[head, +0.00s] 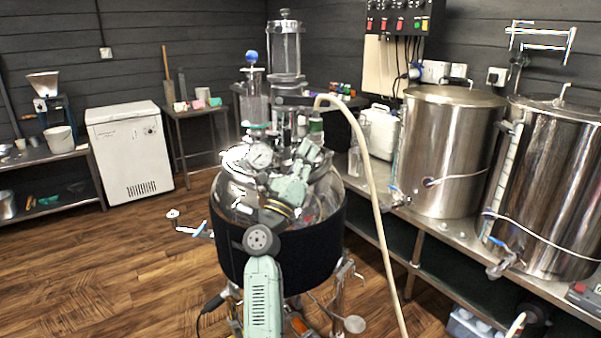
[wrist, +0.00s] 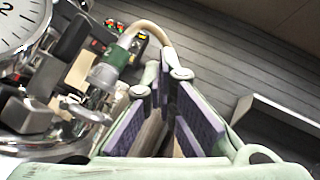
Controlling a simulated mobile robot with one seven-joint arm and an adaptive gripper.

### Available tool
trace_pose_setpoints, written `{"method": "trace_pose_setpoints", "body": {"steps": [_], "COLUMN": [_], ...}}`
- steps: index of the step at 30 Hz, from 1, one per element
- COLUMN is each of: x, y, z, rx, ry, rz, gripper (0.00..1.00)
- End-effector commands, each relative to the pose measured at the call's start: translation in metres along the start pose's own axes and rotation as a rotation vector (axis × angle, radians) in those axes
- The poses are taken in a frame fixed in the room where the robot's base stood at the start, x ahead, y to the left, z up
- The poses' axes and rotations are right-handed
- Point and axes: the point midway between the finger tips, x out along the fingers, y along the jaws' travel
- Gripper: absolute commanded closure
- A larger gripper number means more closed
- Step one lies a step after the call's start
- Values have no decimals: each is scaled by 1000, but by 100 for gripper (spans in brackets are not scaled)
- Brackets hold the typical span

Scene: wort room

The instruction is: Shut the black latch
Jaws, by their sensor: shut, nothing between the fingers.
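My gripper (wrist: 168,82) shows in the wrist view with its two purple-padded fingers closing together at the tips; nothing is held. In the head view my gripper (head: 311,151) is over the lid of the steel kettle (head: 225,190), among its fittings. In the wrist view, black blocky parts (wrist: 27,114) and a black bar (wrist: 72,40) lie left of my fingers, beside the round gauge (wrist: 20,25). I cannot tell for certain which of them is the black latch, or whether it is open. My gripper is apart from them. My arm hides part of the lid in the head view.
A green-collared fitting (wrist: 115,57) with a pale hose stands near my fingers; the hose (head: 367,170) runs down the kettle's right side. Steel tanks (head: 450,150) stand on the right bench. A white chest (head: 130,150) stands at the left. Wooden floor (head: 110,250) is mostly clear at left.

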Motion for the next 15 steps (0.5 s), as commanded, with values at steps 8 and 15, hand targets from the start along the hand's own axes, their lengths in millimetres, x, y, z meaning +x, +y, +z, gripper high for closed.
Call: {"method": "trace_pose_setpoints", "body": {"steps": [8,15], "x": [-49,-68], "y": [-42,-61], "z": [21,28], "rx": [4,1], "ry": [-2,0], "rz": [2,0], "gripper": [100,100]}}
